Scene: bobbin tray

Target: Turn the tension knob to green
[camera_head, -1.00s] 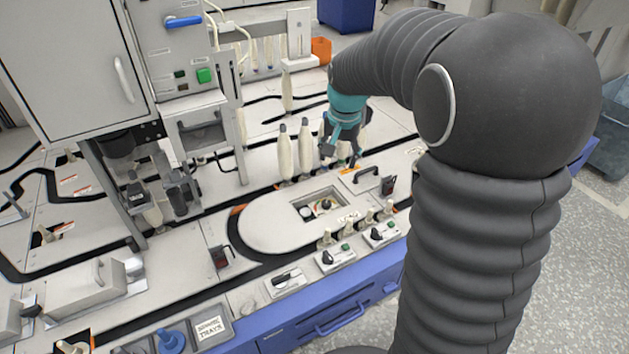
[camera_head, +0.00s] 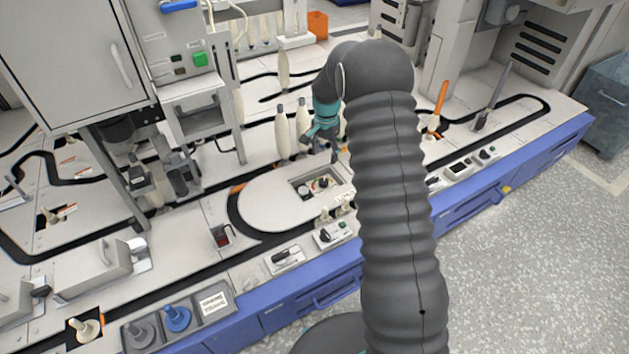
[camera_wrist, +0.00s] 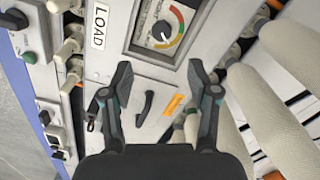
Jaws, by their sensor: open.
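The tension knob (camera_wrist: 160,34) is a small dark knob on a pale dial with a coloured arc beside it, in a recessed panel at the top of the wrist view. I cannot tell which colour it points to. In the head view the knob (camera_head: 322,183) sits in the recess of the rounded white plate (camera_head: 262,205). My gripper (camera_wrist: 160,78) is open and empty, its two fingers apart just below the panel in the wrist view, not touching the knob. In the head view my gripper (camera_head: 328,142) is above and behind the recess, partly hidden by my arm.
A black handle (camera_wrist: 145,108) and an orange label (camera_wrist: 176,103) lie beyond the panel. Pale bobbins (camera_wrist: 275,125) stand close to the right finger. A LOAD label (camera_wrist: 99,26) is left of the dial. Switch boxes (camera_head: 333,234) line the front edge.

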